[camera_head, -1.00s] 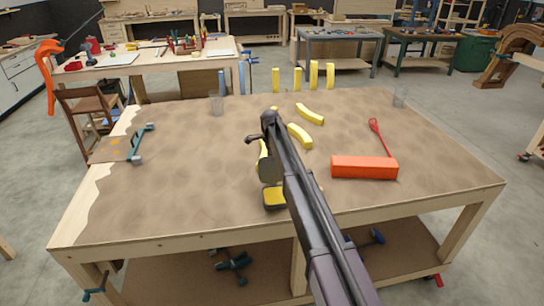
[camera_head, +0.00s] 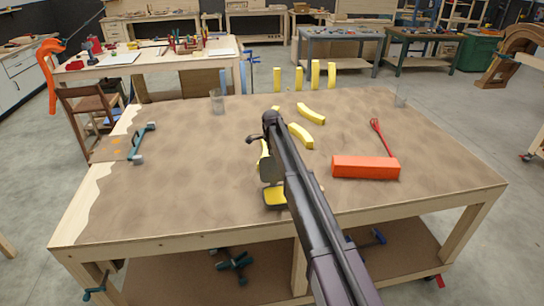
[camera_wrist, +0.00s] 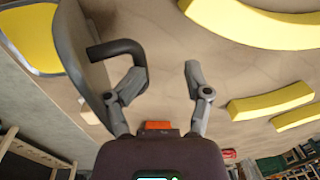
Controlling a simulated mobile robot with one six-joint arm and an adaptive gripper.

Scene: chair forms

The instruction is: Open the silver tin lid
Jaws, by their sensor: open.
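The tin (camera_head: 276,197) stands near the front middle of the workbench, partly behind my arm, with its yellow inside showing. Its grey lid (camera_head: 270,171) stands raised at the tin's far side. In the wrist view the lid (camera_wrist: 82,60) is seen nearly edge-on at the left, with the yellow inside (camera_wrist: 25,40) beyond it. A dark bent handle (camera_wrist: 115,48) sticks out from the lid toward my left finger. My gripper (camera_wrist: 165,76) is open, its fingers apart with nothing gripped between them. Whether the left finger touches the handle, I cannot tell.
Several yellow curved pieces (camera_head: 301,135) lie just beyond and beside my arm. An orange-red block (camera_head: 365,167) and a red tool (camera_head: 377,127) lie to the right. A clear glass (camera_head: 217,102) and a teal clamp (camera_head: 141,143) are at the left. The left-front benchtop is bare.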

